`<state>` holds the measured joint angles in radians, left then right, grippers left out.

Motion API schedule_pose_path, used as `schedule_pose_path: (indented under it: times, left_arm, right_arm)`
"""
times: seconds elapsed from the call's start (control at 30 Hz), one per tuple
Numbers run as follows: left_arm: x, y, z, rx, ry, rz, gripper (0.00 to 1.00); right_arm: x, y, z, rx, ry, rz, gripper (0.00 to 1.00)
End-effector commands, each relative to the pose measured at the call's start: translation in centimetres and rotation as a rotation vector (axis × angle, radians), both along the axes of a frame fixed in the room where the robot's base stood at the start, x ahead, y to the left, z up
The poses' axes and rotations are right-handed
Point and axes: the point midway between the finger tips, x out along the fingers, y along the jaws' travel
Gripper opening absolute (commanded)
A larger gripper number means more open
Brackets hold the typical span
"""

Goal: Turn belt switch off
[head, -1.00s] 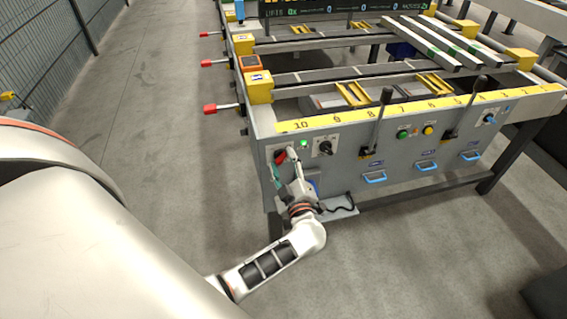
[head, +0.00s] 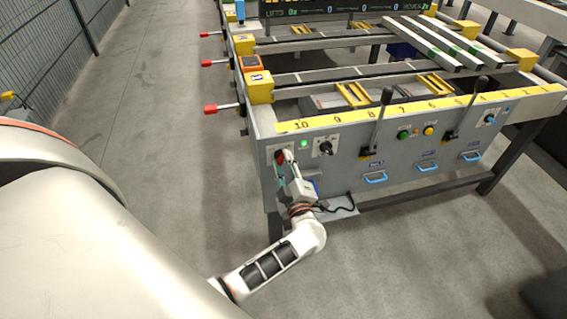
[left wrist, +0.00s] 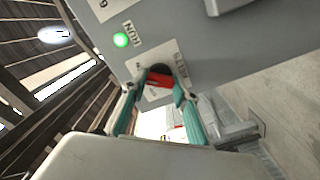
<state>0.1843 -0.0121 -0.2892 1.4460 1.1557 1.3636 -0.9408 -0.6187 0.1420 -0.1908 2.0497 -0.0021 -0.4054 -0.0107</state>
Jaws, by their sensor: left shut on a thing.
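The belt switch is a red handle on a dark round base, on the left end of the table's grey front panel. It shows in the left wrist view (left wrist: 158,79) and in the head view (head: 280,157). My left gripper (head: 284,164) is at the switch, its two teal fingers on either side of the red handle and shut on it. The fingers also show in the left wrist view (left wrist: 157,92). Above the switch a green RUN lamp (left wrist: 121,40) is lit; it also shows in the head view (head: 304,144). My right gripper is not in view.
A black rotary knob (head: 325,148) sits right of the switch. Tall black levers (head: 380,118), green and yellow buttons and blue handles line the panel. A small shelf with a black cable (head: 343,206) is below my gripper. The floor at left is clear.

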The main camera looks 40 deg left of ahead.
Motion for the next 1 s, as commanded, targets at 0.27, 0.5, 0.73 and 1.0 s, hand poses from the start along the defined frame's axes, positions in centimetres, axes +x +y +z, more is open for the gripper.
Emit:
schedule_pose_path:
  times: [0.27,0.5,0.73,1.0]
  left_arm:
    - [-0.1,-0.1,-0.3,-0.161,-0.182,0.000,0.07]
    - [-0.1,-0.1,-0.3,-0.308,-0.355,0.000,0.07]
    - [-0.1,-0.1,-0.4,-0.452,-0.521,0.001,0.07]
    - [-0.1,-0.1,-0.5,-0.616,-0.715,0.001,0.07]
  right_arm:
    - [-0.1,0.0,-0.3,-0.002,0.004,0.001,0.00]
    - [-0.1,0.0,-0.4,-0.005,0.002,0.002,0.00]
    - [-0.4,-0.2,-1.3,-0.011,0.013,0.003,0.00]
    - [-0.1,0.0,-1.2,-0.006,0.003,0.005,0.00]
